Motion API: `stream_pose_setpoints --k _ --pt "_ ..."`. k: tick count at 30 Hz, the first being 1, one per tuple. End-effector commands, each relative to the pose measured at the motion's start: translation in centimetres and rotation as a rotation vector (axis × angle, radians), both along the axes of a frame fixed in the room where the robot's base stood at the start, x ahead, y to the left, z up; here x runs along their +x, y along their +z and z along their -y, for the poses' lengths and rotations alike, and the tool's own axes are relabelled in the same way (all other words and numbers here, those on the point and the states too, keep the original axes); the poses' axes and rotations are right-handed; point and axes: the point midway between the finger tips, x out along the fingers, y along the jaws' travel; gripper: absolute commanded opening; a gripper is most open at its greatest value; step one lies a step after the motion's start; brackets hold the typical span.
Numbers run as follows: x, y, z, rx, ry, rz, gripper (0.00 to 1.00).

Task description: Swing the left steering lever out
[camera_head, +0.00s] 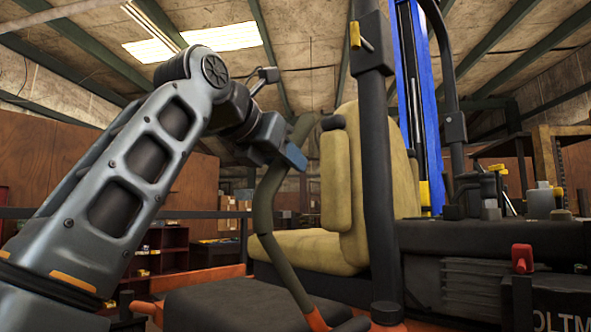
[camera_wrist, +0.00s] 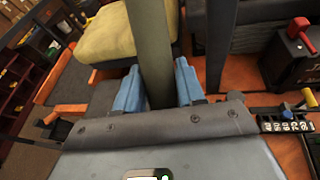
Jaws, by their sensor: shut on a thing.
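The left steering lever (camera_head: 263,205) is a long, bent, dark olive bar. It rises from near the orange floor in front of the yellow seat to my gripper in the head view. In the wrist view the lever (camera_wrist: 151,40) runs up between the two blue fingers of my gripper (camera_wrist: 158,85). The fingers are shut on its upper part, one on each side. In the head view one blue fingertip of my gripper (camera_head: 287,155) shows beside the lever, and the other is hidden.
The yellow seat (camera_head: 300,250) stands close behind the lever. A dark upright post (camera_head: 378,160) stands right of it, with a blue mast (camera_head: 428,110) farther back. A red knob (camera_head: 522,258) sits at the right. Red shelves (camera_head: 165,250) stand at the back left.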

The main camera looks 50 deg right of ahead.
Motion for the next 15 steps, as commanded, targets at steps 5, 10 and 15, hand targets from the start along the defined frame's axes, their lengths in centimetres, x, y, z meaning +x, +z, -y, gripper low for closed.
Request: stream_pose_setpoints --k 5,10,15 --pt "0.09 -0.42 -0.44 0.008 0.003 -0.007 0.0" --pt "0.1 -0.45 -0.48 0.008 0.003 -0.008 0.45" --pt "0.06 -0.35 -0.36 0.006 0.002 -0.005 0.59"
